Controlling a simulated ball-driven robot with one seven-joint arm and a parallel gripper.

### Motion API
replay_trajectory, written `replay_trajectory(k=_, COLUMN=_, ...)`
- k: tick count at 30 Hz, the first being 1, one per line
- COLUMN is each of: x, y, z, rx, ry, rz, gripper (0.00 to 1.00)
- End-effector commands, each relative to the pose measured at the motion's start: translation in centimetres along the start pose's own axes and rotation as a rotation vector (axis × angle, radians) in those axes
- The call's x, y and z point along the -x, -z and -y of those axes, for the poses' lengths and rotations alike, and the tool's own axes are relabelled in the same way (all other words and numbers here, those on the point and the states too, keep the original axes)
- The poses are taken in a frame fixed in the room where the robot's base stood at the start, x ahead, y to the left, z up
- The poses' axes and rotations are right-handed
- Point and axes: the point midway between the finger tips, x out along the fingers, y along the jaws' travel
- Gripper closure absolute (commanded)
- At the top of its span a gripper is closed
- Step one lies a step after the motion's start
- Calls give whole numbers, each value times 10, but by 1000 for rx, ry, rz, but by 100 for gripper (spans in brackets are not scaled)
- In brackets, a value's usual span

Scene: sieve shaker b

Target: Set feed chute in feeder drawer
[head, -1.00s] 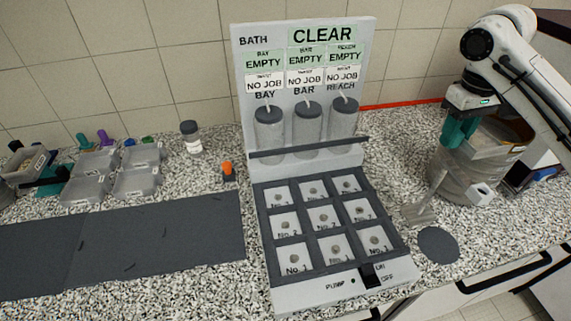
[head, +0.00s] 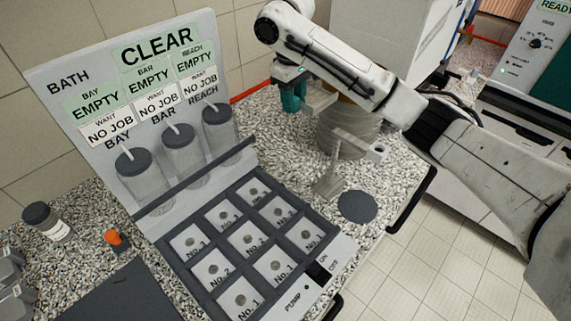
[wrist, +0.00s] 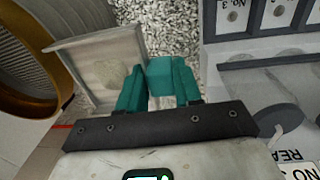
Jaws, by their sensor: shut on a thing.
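My gripper (head: 293,95) has teal fingers and hangs above the counter, behind the bath panel's right end. In the wrist view my gripper (wrist: 158,88) is shut on a pale grey metal tray-like piece, which I take for the feed chute (wrist: 88,62). It has a raised rim and sticks out to the left of the fingers. In the head view the feed chute (head: 322,97) shows partly beside the fingers, in front of a round sieve stack. Its gripped part is hidden by the fingers. I cannot make out the feeder drawer for certain in any view.
The brass-rimmed sieve stack (wrist: 35,50) is close beside the chute. A small metal stand (head: 328,183) and a dark round pad (head: 358,206) are on the counter. The bath panel (head: 70,75) stands left. A white cabinet (head: 385,40) and a machine (head: 535,60) are at the right.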

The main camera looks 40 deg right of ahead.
Motion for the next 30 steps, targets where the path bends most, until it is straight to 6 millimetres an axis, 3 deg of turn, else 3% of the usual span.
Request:
replay_trajectory(k=15, x=-124, y=0, z=10, rx=1, ry=2, rz=1, gripper=100)
replay_trajectory(k=24, x=-176, y=-1, z=11, rx=0, ry=-2, rz=3, gripper=100)
replay_trajectory(k=30, x=-192, y=0, z=12, rx=0, ry=-2, rz=0, gripper=100)
